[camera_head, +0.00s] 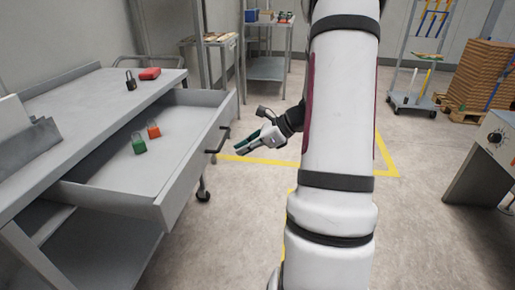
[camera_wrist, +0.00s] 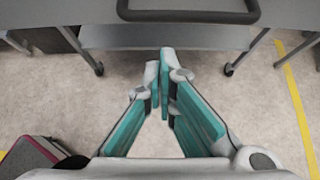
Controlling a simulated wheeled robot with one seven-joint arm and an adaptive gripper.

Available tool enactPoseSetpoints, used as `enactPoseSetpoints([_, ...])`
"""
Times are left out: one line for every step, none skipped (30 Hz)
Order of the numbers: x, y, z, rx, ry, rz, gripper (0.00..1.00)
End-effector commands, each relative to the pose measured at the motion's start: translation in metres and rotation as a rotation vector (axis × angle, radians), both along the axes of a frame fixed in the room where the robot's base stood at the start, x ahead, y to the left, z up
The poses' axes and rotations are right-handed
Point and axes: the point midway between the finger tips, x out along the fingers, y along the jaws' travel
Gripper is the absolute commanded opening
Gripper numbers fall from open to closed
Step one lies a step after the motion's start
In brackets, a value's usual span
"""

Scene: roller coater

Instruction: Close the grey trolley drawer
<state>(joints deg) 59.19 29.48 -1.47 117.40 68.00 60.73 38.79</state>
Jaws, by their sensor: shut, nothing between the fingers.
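The grey trolley drawer (camera_head: 176,187) is pulled out from the grey trolley (camera_head: 68,93) at the left in the head view. In the wrist view the fingertips (camera_wrist: 166,58) point toward the drawer front, below the handle. My arm hides part of the floor.
A black padlock (camera_head: 130,80) and a red item (camera_head: 149,73) lie on the trolley top. Shelving stands behind (camera_head: 266,68). A wheeled rack (camera_head: 412,103) and stacked boxes (camera_head: 484,75) stand at the back right. A grey machine (camera_head: 490,150) is at the right. Floor between is clear.

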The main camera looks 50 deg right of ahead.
Motion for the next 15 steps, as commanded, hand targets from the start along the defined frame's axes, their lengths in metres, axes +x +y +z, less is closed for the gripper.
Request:
enactPoseSetpoints([0.006,0.004,0.001,-0.002,-0.001,0.003,0.00])
enactPoseSetpoints([0.009,0.006,0.002,-0.002,-0.001,0.003,0.00])
enactPoseSetpoints([0.012,0.007,0.003,-0.001,-0.001,0.002,0.00])
enactPoseSetpoints([0.014,0.009,0.004,-0.001,-0.001,0.002,0.00])
enactPoseSetpoints([0.016,0.009,0.004,-0.001,-0.001,0.002,0.00])
enactPoseSetpoints([0.018,0.010,0.005,-0.001,-0.001,0.001,0.00])
enactPoseSetpoints([0.019,0.011,0.005,-0.001,0.000,0.001,0.00])
enactPoseSetpoints([0.020,0.011,0.005,-0.001,-0.001,0.000,0.00])
enactPoseSetpoints([0.020,0.012,0.006,-0.001,0.000,-0.001,0.00])
enactPoseSetpoints([0.021,0.012,0.006,-0.001,0.000,-0.001,0.00])
enactPoseSetpoints([0.021,0.012,0.006,-0.001,0.000,-0.001,0.00])
enactPoseSetpoints([0.021,0.012,0.006,-0.001,0.000,-0.001,0.00])
enactPoseSetpoints([0.021,0.012,0.006,-0.001,0.000,-0.001,0.00])
enactPoseSetpoints([0.021,0.012,0.006,-0.001,0.000,-0.001,0.00])
enactPoseSetpoints([0.021,0.012,0.006,0.000,0.000,0.000,0.00])
